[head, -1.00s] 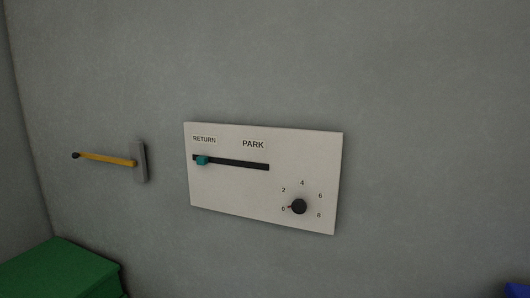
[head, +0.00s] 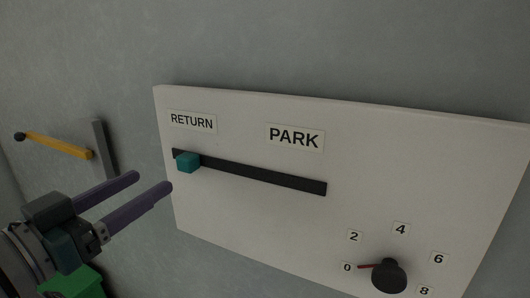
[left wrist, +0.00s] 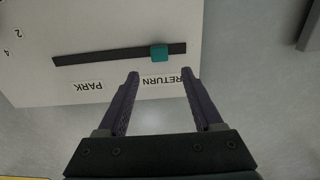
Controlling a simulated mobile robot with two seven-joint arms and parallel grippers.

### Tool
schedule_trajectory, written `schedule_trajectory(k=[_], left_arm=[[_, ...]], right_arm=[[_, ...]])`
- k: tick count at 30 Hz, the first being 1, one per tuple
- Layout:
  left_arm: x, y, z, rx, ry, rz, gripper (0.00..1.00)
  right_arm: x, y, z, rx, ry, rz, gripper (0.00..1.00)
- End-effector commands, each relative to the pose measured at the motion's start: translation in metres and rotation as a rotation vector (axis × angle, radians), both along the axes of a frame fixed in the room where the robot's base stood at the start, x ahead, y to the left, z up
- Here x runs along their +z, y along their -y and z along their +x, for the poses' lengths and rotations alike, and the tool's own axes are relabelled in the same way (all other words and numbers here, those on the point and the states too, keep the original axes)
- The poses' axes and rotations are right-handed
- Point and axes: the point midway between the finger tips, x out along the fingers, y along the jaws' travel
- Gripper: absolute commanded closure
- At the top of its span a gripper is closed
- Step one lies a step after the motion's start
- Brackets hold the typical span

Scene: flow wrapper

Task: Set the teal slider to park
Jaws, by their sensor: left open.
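The teal slider (head: 188,162) sits near the left end of its dark slot (head: 260,177), below the RETURN label (head: 192,122). The PARK label (head: 295,137) is above the slot, further right. My left gripper (head: 154,184) is open and empty, just left of and below the slider in the head view. In the left wrist view the panel appears upside down, and the slider (left wrist: 159,54) lies beyond the two fingertips (left wrist: 160,72), between their lines and apart from them. My right gripper is not in view.
The white panel (head: 240,222) carries a black dial (head: 389,276) at lower right, its red pointer near 0. A yellow lever (head: 58,146) on a grey wall mount (head: 104,149) is to the left. A green box (head: 72,284) shows at lower left.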

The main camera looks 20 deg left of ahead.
Motion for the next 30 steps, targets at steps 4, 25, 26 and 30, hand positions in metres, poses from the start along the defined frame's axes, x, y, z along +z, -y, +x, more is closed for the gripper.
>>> schedule_trajectory(k=[4, 25, 26, 30], left_arm=[[0.003, 0.002, 0.027, 0.001, 0.002, 0.001, 0.32], [0.000, 0.007, 0.082, 0.000, -0.002, 0.001, 0.32], [0.000, 0.007, 0.082, 0.000, -0.002, 0.001, 0.32], [0.000, 0.007, 0.082, 0.000, -0.002, 0.001, 0.45]], right_arm=[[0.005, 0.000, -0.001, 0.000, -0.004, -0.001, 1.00], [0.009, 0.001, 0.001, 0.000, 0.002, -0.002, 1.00], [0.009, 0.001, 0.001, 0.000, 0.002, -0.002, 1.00], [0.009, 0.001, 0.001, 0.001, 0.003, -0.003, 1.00]])
